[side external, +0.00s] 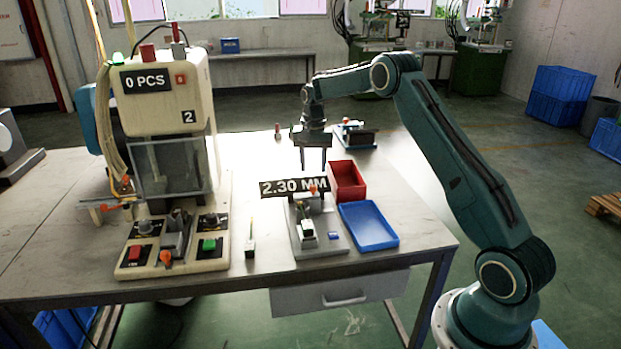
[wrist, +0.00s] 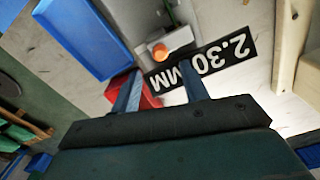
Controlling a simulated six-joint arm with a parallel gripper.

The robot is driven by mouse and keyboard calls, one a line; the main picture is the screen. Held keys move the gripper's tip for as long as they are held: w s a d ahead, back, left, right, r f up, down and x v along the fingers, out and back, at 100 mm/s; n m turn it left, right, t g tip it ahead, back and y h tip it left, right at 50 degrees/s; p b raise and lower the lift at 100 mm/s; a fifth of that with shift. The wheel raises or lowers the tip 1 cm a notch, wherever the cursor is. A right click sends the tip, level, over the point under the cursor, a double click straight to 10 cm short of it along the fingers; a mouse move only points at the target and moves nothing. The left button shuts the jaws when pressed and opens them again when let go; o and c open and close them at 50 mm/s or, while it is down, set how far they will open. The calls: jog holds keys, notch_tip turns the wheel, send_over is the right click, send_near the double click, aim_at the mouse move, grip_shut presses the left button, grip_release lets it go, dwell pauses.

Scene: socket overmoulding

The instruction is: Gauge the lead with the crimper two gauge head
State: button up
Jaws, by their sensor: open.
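The gauge (side external: 335,246) is a grey fixture on the table with an orange-red knob. Its black readout sign (side external: 293,187) reads 2.30 MM; the sign also shows upside down in the wrist view (wrist: 205,62). A small pale and dark piece (side external: 306,229) sits on the gauge; I cannot tell whether it is the lead. The crimper (side external: 160,92), marked 2 and 0 PCS, stands at the left.
A red bin (side external: 347,181) and a blue tray (side external: 369,226) are right of the gauge. Another small fixture (side external: 354,135) stands behind the gripper. A small red item (side external: 277,131) is at the table's back. The table behind the sign, left of my gripper, is mostly clear.

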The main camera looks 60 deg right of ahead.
aim_at(313, 186)
jog(key=shift+f, duration=3.85)
